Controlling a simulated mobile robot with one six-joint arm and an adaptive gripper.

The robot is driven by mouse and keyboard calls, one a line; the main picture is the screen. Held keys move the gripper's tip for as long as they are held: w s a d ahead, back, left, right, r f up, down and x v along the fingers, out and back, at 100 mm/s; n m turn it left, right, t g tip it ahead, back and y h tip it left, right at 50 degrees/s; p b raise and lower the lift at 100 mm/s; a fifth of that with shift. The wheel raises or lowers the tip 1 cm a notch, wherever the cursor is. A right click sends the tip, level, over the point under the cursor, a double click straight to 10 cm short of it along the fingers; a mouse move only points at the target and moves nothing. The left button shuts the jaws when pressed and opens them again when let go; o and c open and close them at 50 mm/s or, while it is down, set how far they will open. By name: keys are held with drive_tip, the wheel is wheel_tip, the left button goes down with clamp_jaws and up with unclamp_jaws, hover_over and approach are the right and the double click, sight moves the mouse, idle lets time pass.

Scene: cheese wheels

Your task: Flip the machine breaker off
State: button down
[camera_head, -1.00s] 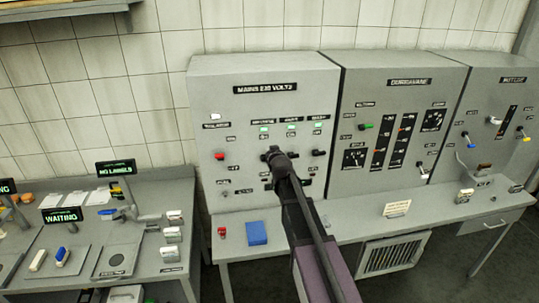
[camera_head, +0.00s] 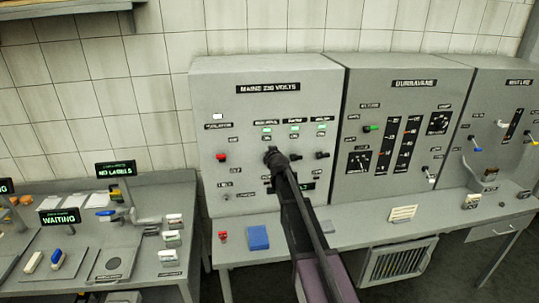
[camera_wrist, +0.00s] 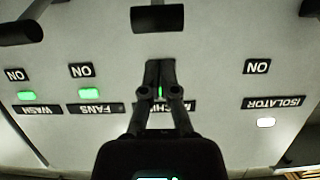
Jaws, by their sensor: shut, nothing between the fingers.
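The mains panel (camera_head: 225,95), labelled "MAINS 230 VOLTS", is the grey cabinet at the middle of the head view. My gripper (camera_head: 270,153) is in front of its breaker row and hides the machine breaker there. In the wrist view, which is upside down, my gripper (camera_wrist: 160,65) is shut and empty. Its fingers partly cover the machine label (camera_wrist: 188,105), and a green light shows between them. A dark breaker lever (camera_wrist: 157,18) lies just beyond the fingertips, apart from them in the picture. Whether they touch the panel, I cannot tell.
Beside it are the fans lever (camera_head: 296,156) and the wash lever (camera_head: 322,154). Their green lights are lit. A red isolator handle (camera_head: 221,157) is to the left, with a white light above it.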

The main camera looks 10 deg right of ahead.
drive_tip(key=shift+f+b, duration=0.55)
drive_tip(key=shift+f, duration=0.3)
drive_tip(key=shift+d, duration=0.15)
drive_tip(key=shift+s+d+f+b, duration=0.1)
drive_tip(key=shift+f+b, duration=0.15)
drive_tip(key=shift+b, duration=0.35)
